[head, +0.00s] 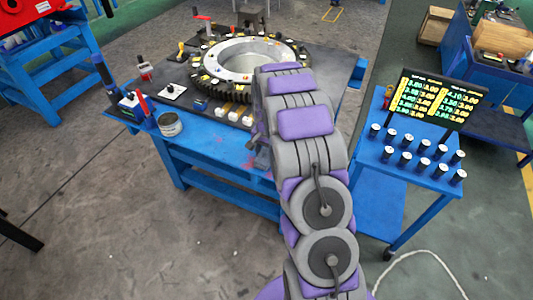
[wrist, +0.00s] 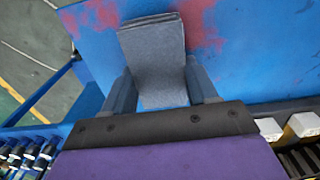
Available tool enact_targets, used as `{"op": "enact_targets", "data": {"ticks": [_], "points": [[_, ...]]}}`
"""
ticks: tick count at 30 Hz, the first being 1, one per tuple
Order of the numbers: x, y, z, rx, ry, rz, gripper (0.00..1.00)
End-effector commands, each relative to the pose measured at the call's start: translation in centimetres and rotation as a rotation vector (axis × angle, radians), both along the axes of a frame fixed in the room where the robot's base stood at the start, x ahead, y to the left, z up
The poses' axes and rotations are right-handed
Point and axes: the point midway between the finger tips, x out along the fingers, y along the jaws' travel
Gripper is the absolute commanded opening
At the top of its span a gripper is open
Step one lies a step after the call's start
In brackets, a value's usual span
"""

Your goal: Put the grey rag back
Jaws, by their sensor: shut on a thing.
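The grey rag (wrist: 155,48) is a folded grey cloth in the wrist view, over a blue surface with red stains. My gripper (wrist: 164,88) has one finger on each side of the rag and is shut on it. I cannot tell whether the rag touches the surface. In the head view my grey and purple arm reaches to the blue workbench (head: 225,203), and it hides the gripper and the rag.
A large toothed ring (head: 243,60) lies on the bench's dark top. A tin (head: 169,124), a red-handled tool (head: 143,102) and small parts stand at its left edge. On the right, a blue table (head: 406,172) holds several black cylinders and a display (head: 437,97). Floor is clear at left.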

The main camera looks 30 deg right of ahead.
Motion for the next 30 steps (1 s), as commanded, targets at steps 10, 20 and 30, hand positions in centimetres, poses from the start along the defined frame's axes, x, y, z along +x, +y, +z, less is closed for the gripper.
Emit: {"op": "enact_targets", "data": {"ticks": [10,20,30], "points": [[0.0,0.0,0.0,0.0,0.0,0.0,0.67],[0.0,0.0,0.0,0.0,-0.001,0.0,0.83],[0.1,0.0,1.8,-0.001,-0.005,0.0,0.83]]}}
